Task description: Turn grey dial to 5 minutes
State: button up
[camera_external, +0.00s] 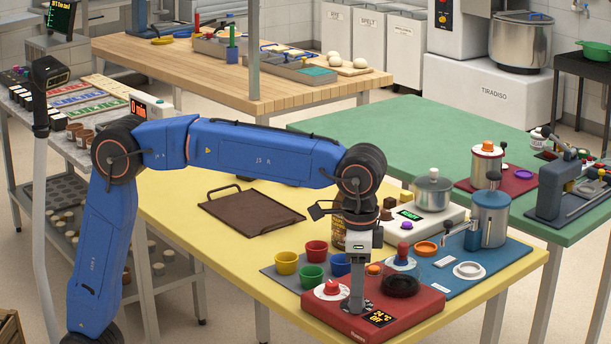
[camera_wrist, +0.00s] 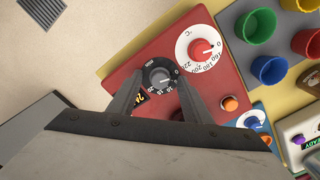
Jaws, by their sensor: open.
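The grey dial (camera_wrist: 160,75) is a round dark knob with a numbered ring, on the top of a red hotplate unit (camera_external: 405,311). In the wrist view it sits between the two fingers of my gripper (camera_wrist: 160,82), which is open and stands over it from above. I cannot tell whether the fingers touch the knob. A 0 shows on the ring's right side; the pointer's exact reading is too small to tell. In the external view my gripper (camera_external: 358,303) points straight down and largely hides the dial. The unit's display (camera_external: 380,318) reads 24 °C OFF.
A red temperature dial on a white scale (camera_wrist: 202,48) is close beside the grey one. Several coloured cups (camera_external: 286,263) stand behind it, and a black round plate (camera_external: 401,285) is to the right. A brown tray (camera_external: 250,212) lies further back.

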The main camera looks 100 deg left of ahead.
jog(key=c, duration=1.1)
jog(key=shift+o, duration=0.2)
jog(key=shift+m, duration=3.5)
jog(key=o, duration=1.1)
jog(key=shift+c, duration=0.2)
